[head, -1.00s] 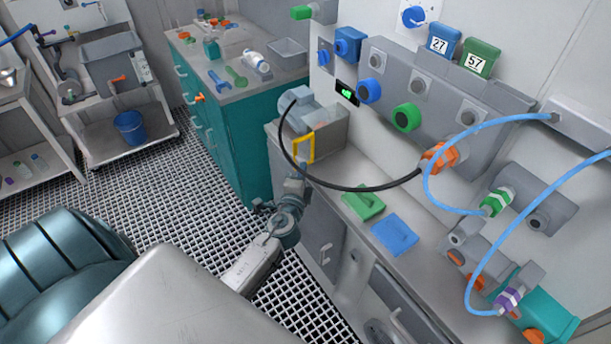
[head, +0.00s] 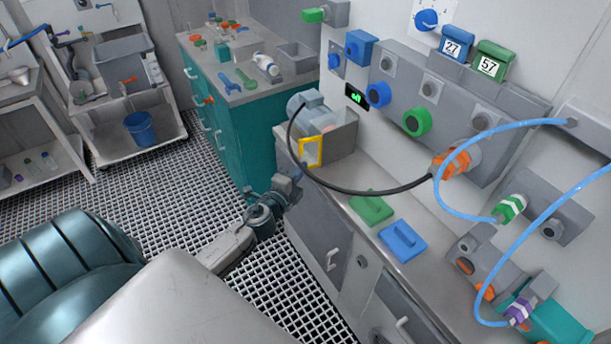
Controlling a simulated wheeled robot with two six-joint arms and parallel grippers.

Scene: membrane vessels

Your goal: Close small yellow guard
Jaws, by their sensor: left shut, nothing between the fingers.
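The small yellow guard (head: 301,152) is an upright yellow frame on the near left side of a grey box-like housing (head: 338,141) with a motor, at the far left end of the bench. It appears to stand out from the housing, though its exact angle is hard to tell. My left gripper (head: 297,172) is shut and empty, just below and left of the guard, near the bench edge. I cannot tell whether its tip touches the guard. My right gripper is not in view.
A black cable (head: 375,191) arcs in front of the housing to an orange connector (head: 452,164). A green plate (head: 371,208) and a blue plate (head: 403,241) lie on the bench. A teal cabinet (head: 245,130) stands behind my arm.

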